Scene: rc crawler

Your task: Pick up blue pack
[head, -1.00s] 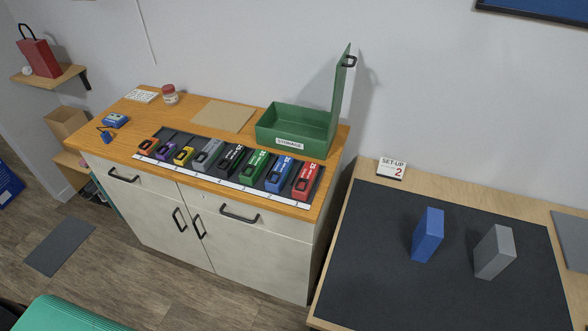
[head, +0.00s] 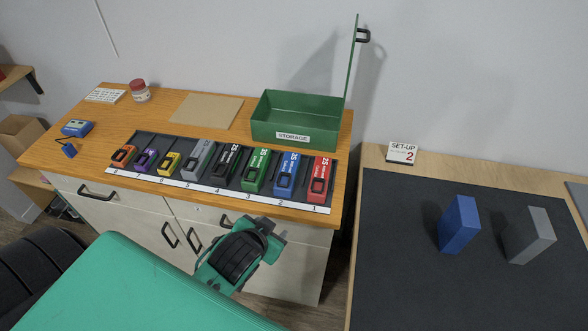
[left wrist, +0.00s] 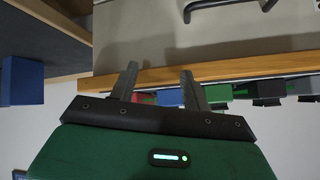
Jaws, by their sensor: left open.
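A blue pack (head: 287,175) with a white "2S" label sits in the dark rack (head: 180,141) on the wooden cabinet, between a green pack (head: 255,170) and a red pack (head: 319,180). My left gripper (left wrist: 159,72) is open and empty. In the head view my left arm reaches in front of the cabinet, short of the rack; its fingertips are hard to make out. In the upside-down left wrist view, the blue pack (left wrist: 167,97) shows partly, beyond and between the fingers. A plain blue block (head: 459,224) stands upright on the right table. My right gripper is out of view.
An open green storage box (head: 292,137) stands behind the rack, lid raised. A grey block (head: 529,235) stands on the dark mat (head: 400,290) to the right. The cabinet's front edge and handles (head: 170,235) lie close to my left arm.

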